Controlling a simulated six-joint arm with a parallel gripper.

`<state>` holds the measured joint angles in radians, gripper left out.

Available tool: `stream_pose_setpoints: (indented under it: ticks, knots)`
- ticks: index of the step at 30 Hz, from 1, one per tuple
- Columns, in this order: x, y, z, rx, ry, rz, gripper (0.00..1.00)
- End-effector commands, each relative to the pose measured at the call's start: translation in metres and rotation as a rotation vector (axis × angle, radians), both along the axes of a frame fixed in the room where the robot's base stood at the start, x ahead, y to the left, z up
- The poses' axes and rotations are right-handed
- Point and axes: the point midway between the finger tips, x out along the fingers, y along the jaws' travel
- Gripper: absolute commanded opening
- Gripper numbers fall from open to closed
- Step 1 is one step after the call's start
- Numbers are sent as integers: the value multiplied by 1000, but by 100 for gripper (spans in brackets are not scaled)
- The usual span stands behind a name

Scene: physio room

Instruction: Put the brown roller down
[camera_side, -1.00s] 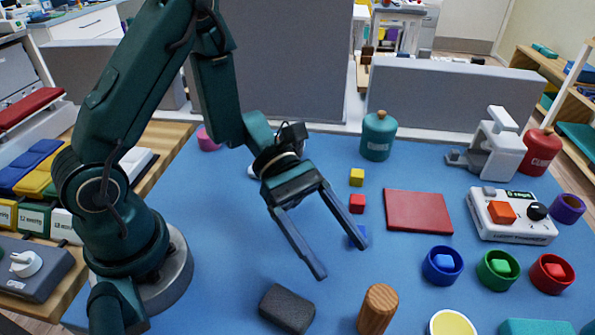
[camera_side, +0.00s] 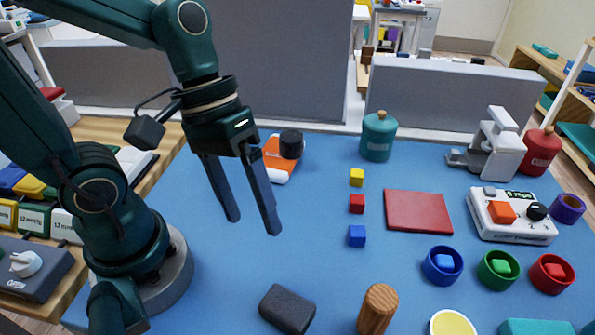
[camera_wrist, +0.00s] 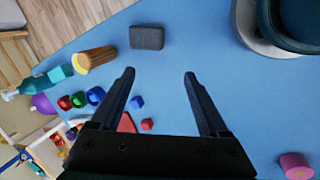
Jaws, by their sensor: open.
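The brown roller (camera_side: 377,309) is a wood-grained cylinder. It stands upright on the blue table mat (camera_side: 310,250) at the bottom centre of the side view. In the wrist view the brown roller (camera_wrist: 97,58) is at the upper left, beside the dark grey block. My gripper (camera_side: 255,227) is open and empty, above the mat, well to the left of the roller and apart from it. In the wrist view its two fingers (camera_wrist: 160,74) are spread with only bare mat between the tips.
A dark grey block (camera_side: 287,308) lies left of the roller. Yellow (camera_side: 357,177), red (camera_side: 357,203) and blue (camera_side: 356,236) cubes form a row near a red pad (camera_side: 418,211). An orange device (camera_side: 280,153) lies behind my gripper.

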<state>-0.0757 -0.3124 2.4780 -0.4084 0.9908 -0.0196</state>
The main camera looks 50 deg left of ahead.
Motion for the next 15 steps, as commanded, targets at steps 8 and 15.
stream_pose_setpoints:
  ticks: [8,15]
  knots:
    - [7,45,28,330,-401,-196,78]
    - [10,57,36,416,-491,-232,78]
